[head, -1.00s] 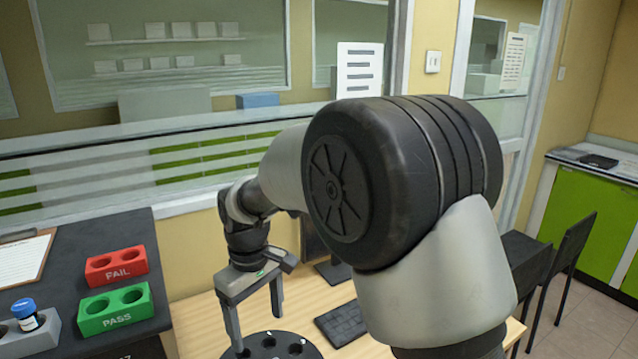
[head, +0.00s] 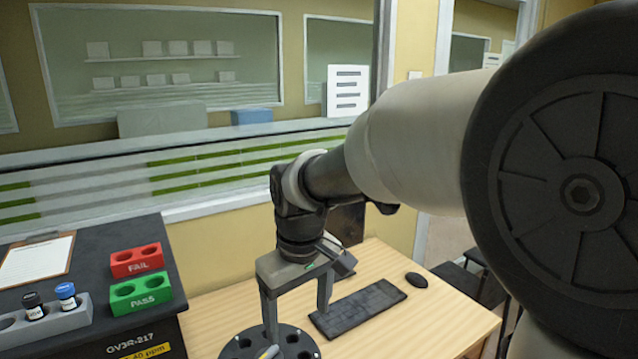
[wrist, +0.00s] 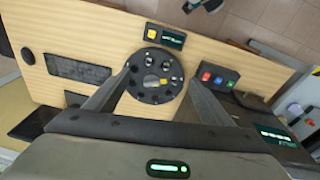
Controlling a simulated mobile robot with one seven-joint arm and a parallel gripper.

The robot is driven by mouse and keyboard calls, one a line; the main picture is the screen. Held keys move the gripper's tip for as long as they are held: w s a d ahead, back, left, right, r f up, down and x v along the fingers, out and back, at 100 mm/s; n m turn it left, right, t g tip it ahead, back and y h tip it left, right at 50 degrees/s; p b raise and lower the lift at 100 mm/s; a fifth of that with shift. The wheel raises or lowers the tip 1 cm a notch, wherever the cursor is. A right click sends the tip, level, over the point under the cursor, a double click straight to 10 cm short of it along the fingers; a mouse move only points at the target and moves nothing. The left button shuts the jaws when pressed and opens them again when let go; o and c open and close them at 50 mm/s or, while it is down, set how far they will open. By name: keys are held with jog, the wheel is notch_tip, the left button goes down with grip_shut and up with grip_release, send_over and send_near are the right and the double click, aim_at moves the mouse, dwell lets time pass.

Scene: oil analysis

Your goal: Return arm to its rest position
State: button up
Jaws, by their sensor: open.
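My gripper (head: 298,325) hangs from my raised arm, its two grey fingers spread and pointing down, with nothing between them. In the head view it is above the desk, in front of the keyboard and over the back of a black round holder (head: 233,344). In the wrist view the open fingers (wrist: 160,75) frame that round holder (wrist: 139,82), which has holes and a yellow piece on it. My large elbow joint fills the right of the head view and hides what lies behind it.
The wooden desk (head: 405,335) bears a keyboard (head: 358,308) and mouse (head: 417,281). At left, a dark bench holds a red FAIL block (head: 137,262), a green PASS block (head: 140,293), a grey rack with capped vials (head: 66,294) and a clipboard (head: 36,262).

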jog(key=s+d+r+m+t+p, duration=0.2)
jog(key=s+d+r+m, duration=0.2)
jog(key=s+d, duration=0.3)
jog(key=s+d+r+m+t+p, duration=0.2)
jog(key=s+d+r+m, duration=0.1)
jog(key=s+d+r, duration=0.3)
jog(key=s+d, duration=0.2)
jog(key=d, duration=0.2)
jog(key=shift+s+d+r+m+h, duration=0.25)
jog(key=shift+d+m+h, duration=0.05)
jog(key=shift+m, duration=0.1)
